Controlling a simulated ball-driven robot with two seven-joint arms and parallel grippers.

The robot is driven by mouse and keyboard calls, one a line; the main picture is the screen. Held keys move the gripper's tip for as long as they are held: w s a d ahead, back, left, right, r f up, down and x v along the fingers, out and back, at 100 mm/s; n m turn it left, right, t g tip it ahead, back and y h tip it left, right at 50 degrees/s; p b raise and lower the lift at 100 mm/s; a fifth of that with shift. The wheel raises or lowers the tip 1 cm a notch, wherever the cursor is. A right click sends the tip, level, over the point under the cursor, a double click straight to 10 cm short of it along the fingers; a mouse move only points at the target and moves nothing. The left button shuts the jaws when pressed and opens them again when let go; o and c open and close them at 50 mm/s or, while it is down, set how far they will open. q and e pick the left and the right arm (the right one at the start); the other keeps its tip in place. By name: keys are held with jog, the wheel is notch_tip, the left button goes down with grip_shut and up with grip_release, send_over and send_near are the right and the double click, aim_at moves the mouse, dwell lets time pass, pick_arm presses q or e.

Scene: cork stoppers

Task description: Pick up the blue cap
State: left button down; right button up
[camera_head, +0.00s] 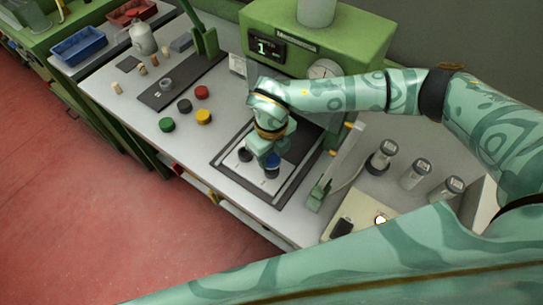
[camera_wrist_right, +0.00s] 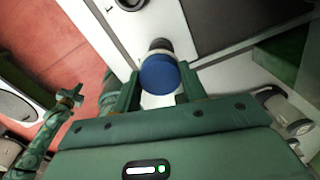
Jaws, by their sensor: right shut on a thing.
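The blue cap (camera_wrist_right: 159,76) sits between the two fingers of my right gripper (camera_wrist_right: 160,88) in the right wrist view. The fingers are shut on its sides. My left gripper is not in view.
Green (camera_head: 167,125), black (camera_head: 185,105), red (camera_head: 202,92) and yellow (camera_head: 204,117) caps lie left on the bench. The green machine (camera_head: 315,45) stands behind my right gripper. Capped jars (camera_head: 381,158) stand to the right. Bare bench lies left of the framed plate.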

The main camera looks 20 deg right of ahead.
jog(key=s+a+r, duration=0.5)
jog(key=s+r, duration=0.4)
jog(key=s, duration=0.3)
jog(key=shift+s+a+r, duration=0.2)
jog(key=shift+s+r, duration=0.1)
jog(key=shift+s, duration=0.05)
